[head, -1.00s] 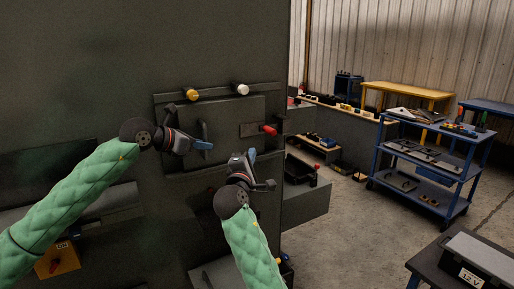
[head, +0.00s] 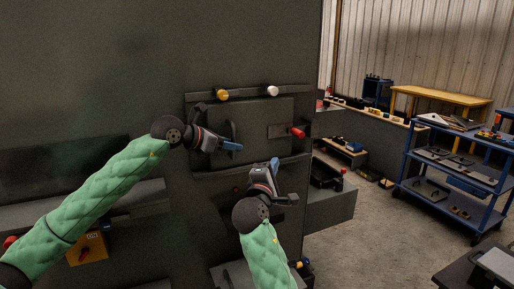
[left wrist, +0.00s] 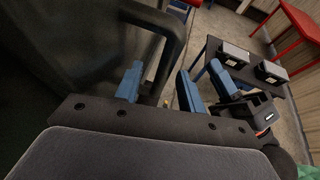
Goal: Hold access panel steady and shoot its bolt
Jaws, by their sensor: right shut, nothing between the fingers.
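The access panel (head: 262,115) is a dark plate set in the dark enclosure wall, with an upright bar handle (head: 232,130) on its left part. The bolt's red knob (head: 297,132) sits on a small plate at the panel's right. My left gripper (head: 236,147) is at the handle. In the left wrist view its blue fingers (left wrist: 160,86) are apart, with the dark handle bar (left wrist: 172,45) between them; contact is unclear. My right gripper (head: 274,163) is shut and empty, below and left of the red knob, fingers pointing up. It also shows in the left wrist view (left wrist: 221,77).
A yellow knob (head: 221,94) and a white knob (head: 272,90) sit on the rail above the panel. A dark ledge (head: 330,207) juts out at lower right. A blue trolley (head: 450,165) stands farther right across open floor.

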